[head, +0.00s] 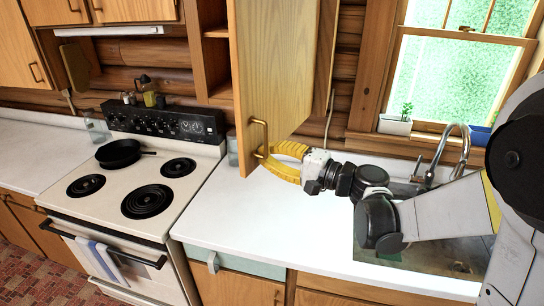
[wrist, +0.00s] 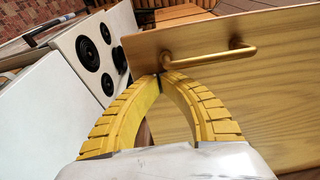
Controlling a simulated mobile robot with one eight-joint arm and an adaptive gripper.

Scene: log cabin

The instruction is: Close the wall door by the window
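The wall door (head: 275,70) is a light wooden cabinet door left of the window, standing open and jutting out into the room. Its brass bar handle (head: 265,136) is near its lower front corner. My gripper (head: 262,157) has yellow fingers and is at the handle's lower end. In the wrist view the door (wrist: 240,95) fills the right side. There my gripper's (wrist: 159,77) fingertips come together just beside one end of the handle (wrist: 215,54). I cannot tell whether they pinch or touch it.
The window (head: 455,75) with a potted plant (head: 396,122) is to the right. A white counter (head: 240,215) lies below, with a sink and faucet (head: 455,140) at right. A stove (head: 140,190) with a black pan (head: 120,153) is at left. Open shelves (head: 217,90) show left of the door.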

